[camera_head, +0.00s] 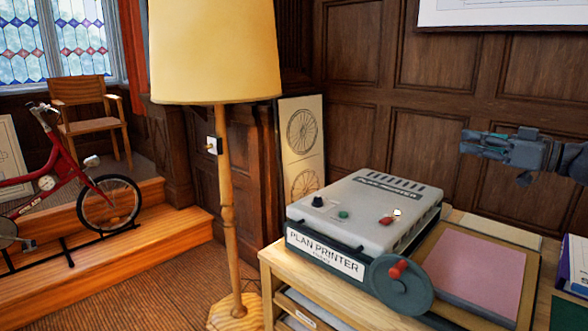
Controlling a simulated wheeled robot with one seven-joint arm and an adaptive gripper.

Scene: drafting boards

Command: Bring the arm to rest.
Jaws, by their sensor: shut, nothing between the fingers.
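My gripper (485,145) is at the upper right of the head view, with the arm reaching in from the right edge. It is shut and empty, held in the air in front of the dark wood panelling. It is apart from everything on the table below. The grey plan printer (365,208) stands below and to the left of it, with a round dark disc (398,283) and red knob at its front.
A pink sheet (478,268) lies on a board right of the printer on the wooden table (350,312). Books (577,262) stand at the right edge. A floor lamp (215,50) stands left of the table.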

